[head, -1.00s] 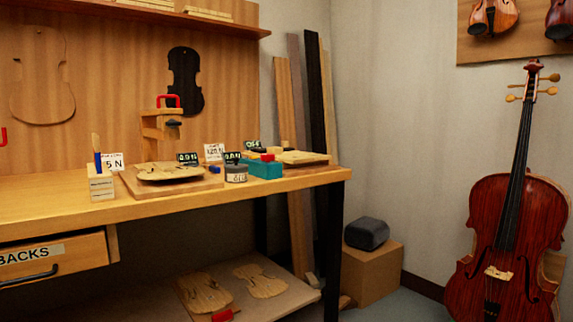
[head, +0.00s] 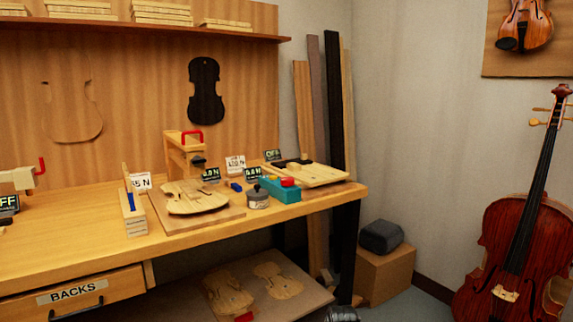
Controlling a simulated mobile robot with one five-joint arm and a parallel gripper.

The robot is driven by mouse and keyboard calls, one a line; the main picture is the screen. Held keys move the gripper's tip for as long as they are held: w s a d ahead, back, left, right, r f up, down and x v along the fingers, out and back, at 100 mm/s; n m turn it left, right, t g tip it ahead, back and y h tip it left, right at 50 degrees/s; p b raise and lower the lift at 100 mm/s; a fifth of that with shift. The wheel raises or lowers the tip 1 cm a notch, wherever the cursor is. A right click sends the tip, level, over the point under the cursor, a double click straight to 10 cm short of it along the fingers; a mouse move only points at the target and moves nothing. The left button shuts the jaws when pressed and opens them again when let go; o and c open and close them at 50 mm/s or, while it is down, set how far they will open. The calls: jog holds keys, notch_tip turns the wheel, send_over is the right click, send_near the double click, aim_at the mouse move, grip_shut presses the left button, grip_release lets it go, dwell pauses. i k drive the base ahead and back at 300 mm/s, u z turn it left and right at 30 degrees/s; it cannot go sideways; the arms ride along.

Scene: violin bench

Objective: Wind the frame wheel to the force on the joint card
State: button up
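A wooden frame (head: 178,146) stands on the bench behind a violin plate, with a red handle or wheel (head: 191,136) on top. A second wooden fixture (head: 18,180) with a red crank (head: 41,166) is cut off at the left edge. White cards stand at the block (head: 140,182), seeming to read 5 N, and mid-bench (head: 236,164), too small to read surely. Which is the joint card I cannot tell. Small green displays (head: 211,174) (head: 253,174) seem to read 0.0 N. My gripper's fingers do not show.
A violin plate (head: 195,197) lies on a board. A grey tin (head: 258,198) and teal box (head: 279,189) stand to its right. A drawer marked BACKS (head: 92,292) is under the bench. A cardboard box (head: 383,272) and cello (head: 525,240) are at right.

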aim_at(286, 181)
jog(key=u, duration=1.85)
jog(key=i, duration=0.45)
jog(key=z, duration=1.8)
